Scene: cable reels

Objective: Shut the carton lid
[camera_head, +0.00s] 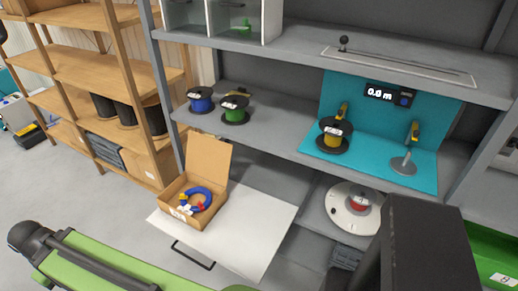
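The carton (173,209) is a small brown cardboard box standing on a white pulled-out shelf. Its lid (209,160) is open and stands up at the back edge, leaning slightly back. Inside the carton lies a coiled blue cable (208,197) with red and yellow parts, and some of it shows above the front rim. My gripper's fingers are not visible. Green and black parts of my own body cross the bottom left, and a dark block stands at the lower right. Neither touches the carton.
The white pulled-out shelf (250,226) has free room right of the carton. Blue (200,100) and green (235,108) reels stand on the grey shelf above. A yellow reel (333,135) stands on the teal station. A white round reel (352,209) lies lower right.

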